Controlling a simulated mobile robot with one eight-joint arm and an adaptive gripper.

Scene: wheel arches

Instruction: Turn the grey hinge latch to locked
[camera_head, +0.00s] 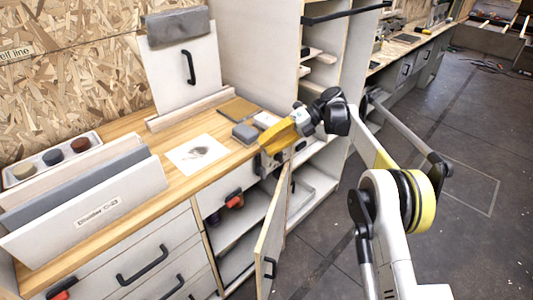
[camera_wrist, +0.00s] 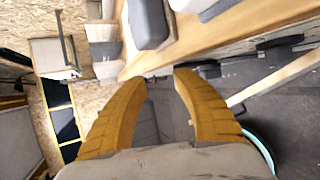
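My gripper (camera_head: 270,142) has yellow fingers and reaches over the front edge of the wooden worktop. In the wrist view its two fingers (camera_wrist: 160,80) stand apart with nothing clearly held between them. A small grey and dark fitting (camera_head: 265,166) shows on the cabinet front just below the fingers, partly hidden by them. It may be the grey hinge latch, but its turn position cannot be made out. A cabinet door (camera_head: 272,237) with a black handle stands swung open below.
Grey blocks (camera_head: 244,133) lie on the worktop (camera_head: 180,128) near my gripper; a grey block (camera_wrist: 148,22) shows close in the wrist view.

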